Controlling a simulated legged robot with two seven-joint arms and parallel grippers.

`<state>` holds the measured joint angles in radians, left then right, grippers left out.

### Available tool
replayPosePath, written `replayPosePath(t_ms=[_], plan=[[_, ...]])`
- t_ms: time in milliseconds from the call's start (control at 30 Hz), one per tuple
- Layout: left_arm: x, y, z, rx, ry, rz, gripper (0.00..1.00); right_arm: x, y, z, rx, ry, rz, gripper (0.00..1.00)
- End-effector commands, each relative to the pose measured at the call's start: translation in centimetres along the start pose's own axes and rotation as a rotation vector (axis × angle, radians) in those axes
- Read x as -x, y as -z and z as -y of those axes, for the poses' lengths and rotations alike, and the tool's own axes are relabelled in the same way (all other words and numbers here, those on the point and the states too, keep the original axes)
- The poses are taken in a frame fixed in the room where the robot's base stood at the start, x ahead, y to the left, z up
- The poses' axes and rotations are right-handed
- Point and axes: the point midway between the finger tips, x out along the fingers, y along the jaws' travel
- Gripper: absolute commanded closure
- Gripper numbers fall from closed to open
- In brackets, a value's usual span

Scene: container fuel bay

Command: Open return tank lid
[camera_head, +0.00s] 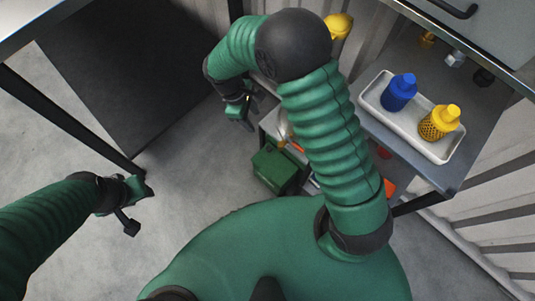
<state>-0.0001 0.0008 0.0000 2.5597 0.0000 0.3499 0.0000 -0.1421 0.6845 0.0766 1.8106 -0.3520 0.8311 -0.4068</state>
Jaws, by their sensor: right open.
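No thing in view can be told for certain as the return tank or its lid. A dark green box (275,169) stands low near the floor, with a small handle-like part on top. My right gripper (240,115) is open and empty above and to the left of this box, apart from it. My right arm bends over the middle of the view and hides part of what lies behind it. My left gripper (131,208) hangs over the bare floor at the left, far from the box; its jaw opening is unclear.
A grey shelf (470,140) at the right bears a white tray (410,127) with a blue bottle (399,93) and a yellow bottle (439,122). A yellow object (339,24) shows behind my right arm. A dark panel (120,70) stands at the left. The floor (190,190) between is clear.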

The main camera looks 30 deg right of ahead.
Motion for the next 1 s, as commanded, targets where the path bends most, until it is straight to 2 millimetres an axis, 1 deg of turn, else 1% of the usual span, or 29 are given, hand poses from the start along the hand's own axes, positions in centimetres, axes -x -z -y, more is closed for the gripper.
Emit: replayPosePath(t_ms=[33,100,200,300,333,467,533,567,900,1000], plan=[[-4.3,-1.1,0.0,0.001,0.0,0.0,0.64,-5.1,1.8,0.1,0.049,0.0,0.026,0.54],[-6.7,-1.6,0.0,0.001,0.0,0.0,0.64,-8.3,3.1,-0.2,0.114,-0.002,0.06,0.54],[-9.0,-2.1,0.0,0.0,0.0,0.0,0.64,-11.7,4.5,-0.6,0.187,-0.005,0.099,0.54],[-10.1,-2.4,0.0,0.0,0.0,0.0,0.64,-13.4,5.3,-0.7,0.23,-0.008,0.124,0.54],[-10.2,-2.4,0.0,0.0,0.0,0.0,0.64,-13.6,5.4,-0.8,0.238,-0.008,0.129,0.54],[-10.7,-2.5,0.0,0.0,0.0,-0.001,0.64,-14.7,5.4,-0.9,0.251,-0.008,0.139,0.54],[-11.3,-2.6,0.0,0.0,0.0,-0.001,0.64,-15.8,5.3,-0.9,0.25,-0.008,0.138,0.54],[-11.7,-2.7,0.0,0.0,0.0,-0.001,0.64,-16.5,5.2,-0.9,0.25,-0.007,0.139,0.54],[-17.0,-4.0,0.0,0.0,0.0,0.0,0.64,-25.6,4.1,-1.0,0.247,-0.006,0.138,0.54],[-18.3,-4.3,0.0,0.0,0.0,0.0,0.64,-27.8,3.8,-1.1,0.247,-0.007,0.137,0.54]])
